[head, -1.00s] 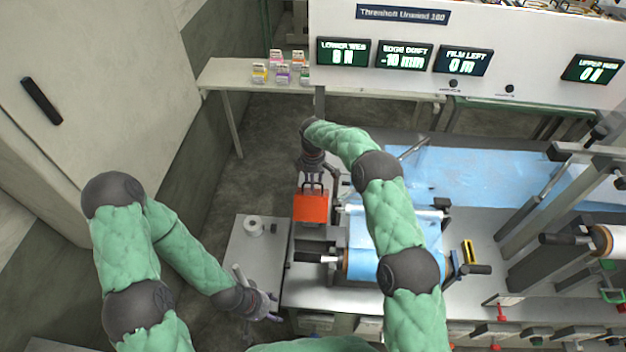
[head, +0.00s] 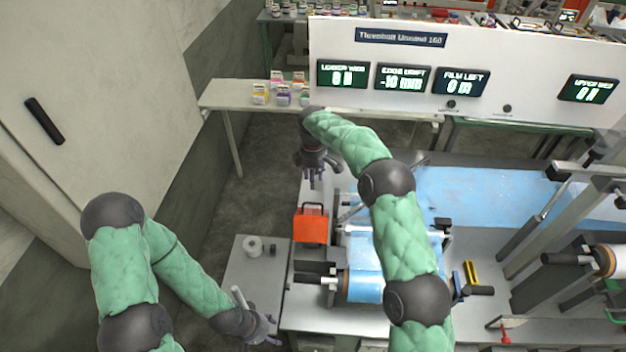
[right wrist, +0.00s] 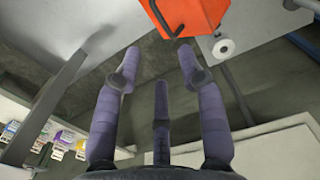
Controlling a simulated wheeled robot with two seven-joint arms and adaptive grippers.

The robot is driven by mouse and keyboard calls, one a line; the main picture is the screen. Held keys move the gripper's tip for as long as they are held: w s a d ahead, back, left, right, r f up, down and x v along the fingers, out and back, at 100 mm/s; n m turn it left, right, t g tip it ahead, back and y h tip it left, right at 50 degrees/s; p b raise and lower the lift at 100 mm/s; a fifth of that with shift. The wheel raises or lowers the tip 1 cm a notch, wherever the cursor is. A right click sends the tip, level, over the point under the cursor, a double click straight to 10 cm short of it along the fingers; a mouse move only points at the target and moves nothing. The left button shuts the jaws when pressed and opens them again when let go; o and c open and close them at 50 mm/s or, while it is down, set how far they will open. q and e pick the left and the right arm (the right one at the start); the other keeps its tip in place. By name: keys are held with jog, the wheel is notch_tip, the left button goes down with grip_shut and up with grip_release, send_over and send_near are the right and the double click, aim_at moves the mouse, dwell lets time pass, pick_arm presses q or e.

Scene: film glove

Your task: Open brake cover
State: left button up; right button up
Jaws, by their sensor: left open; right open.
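The orange brake cover (head: 311,226) with its dark handle stands at the left end of the machine bed in the head view. It looks lowered, but its hinge cannot be made out. My right gripper (head: 320,177) is open and empty, beyond the cover and apart from its handle. In the right wrist view, the cover (right wrist: 196,14) and handle show at the top edge, past the spread fingers of that gripper (right wrist: 158,68). My left gripper (head: 268,330) is open and empty, low in the head view beside the machine's front left corner.
A blue film roll (head: 366,285) lies right of the cover, partly behind my right arm. A shelf (head: 225,98) with small boxes is at the back. The display panel (head: 520,105) spans the back right.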

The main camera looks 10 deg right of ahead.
jog(key=shift+s+d+f, duration=0.1)
jog(key=shift+s+d, duration=0.05)
grip_shut()
jog(key=n+t+h+b, duration=0.1)
jog(key=n+t+b, duration=0.5)
jog(key=n, duration=1.2)
send_near(314, 214)
jog(key=shift+t+h, duration=0.3)
jog(key=shift+t, duration=0.5)
jog(key=p+x, duration=0.1)
jog(key=x, duration=0.5)
jog(key=shift+w, duration=0.2)
jog(key=shift+w+f, duration=0.15)
jog(key=shift+w, duration=0.4)
